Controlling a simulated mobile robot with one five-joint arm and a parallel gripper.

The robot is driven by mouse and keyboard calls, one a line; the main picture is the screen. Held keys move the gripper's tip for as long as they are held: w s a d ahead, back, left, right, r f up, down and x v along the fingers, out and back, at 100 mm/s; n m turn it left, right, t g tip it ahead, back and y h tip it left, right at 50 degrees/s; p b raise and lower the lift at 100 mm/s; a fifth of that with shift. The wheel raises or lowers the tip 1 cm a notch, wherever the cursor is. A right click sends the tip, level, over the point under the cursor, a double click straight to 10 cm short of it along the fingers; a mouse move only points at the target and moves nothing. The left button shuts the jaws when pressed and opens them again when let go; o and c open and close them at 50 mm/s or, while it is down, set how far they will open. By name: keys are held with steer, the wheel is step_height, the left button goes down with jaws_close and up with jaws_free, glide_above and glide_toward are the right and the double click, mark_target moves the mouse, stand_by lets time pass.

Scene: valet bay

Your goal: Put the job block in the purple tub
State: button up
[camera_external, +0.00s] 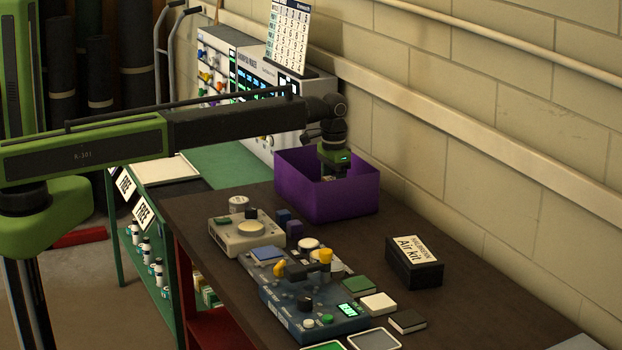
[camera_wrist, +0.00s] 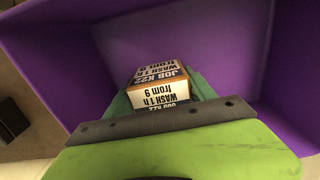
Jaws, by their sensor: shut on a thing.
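The purple tub (camera_external: 350,203) stands on the dark bench top near the wall, and its purple wall fills most of the wrist view (camera_wrist: 230,38). My gripper (camera_external: 331,178) points down into the tub, with its tip below the rim. The job block shows in the wrist view (camera_wrist: 160,88) as a small box with white and orange faces and black print reading JOB K22, WASH 1 h from 9. My gripper, also in the wrist view (camera_wrist: 165,100), is shut on the block. I cannot tell whether the block touches the tub's floor.
A black Air kit box (camera_external: 414,262) sits right of the tub. A grey-blue device with yellow knobs (camera_external: 305,300), a cream device (camera_external: 245,232) and several small coloured blocks stand in front. A calendar (camera_external: 289,38) and panelled machines stand behind.

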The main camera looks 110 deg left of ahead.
steer(key=shift+r, duration=0.2)
steer(key=shift+f, duration=0.2)
steer(key=o, duration=1.5)
steer(key=shift+c, duration=0.2)
step_height(320, 180, up, 13)
steer(key=p, duration=1.2)
steer(key=shift+f, duration=0.3)
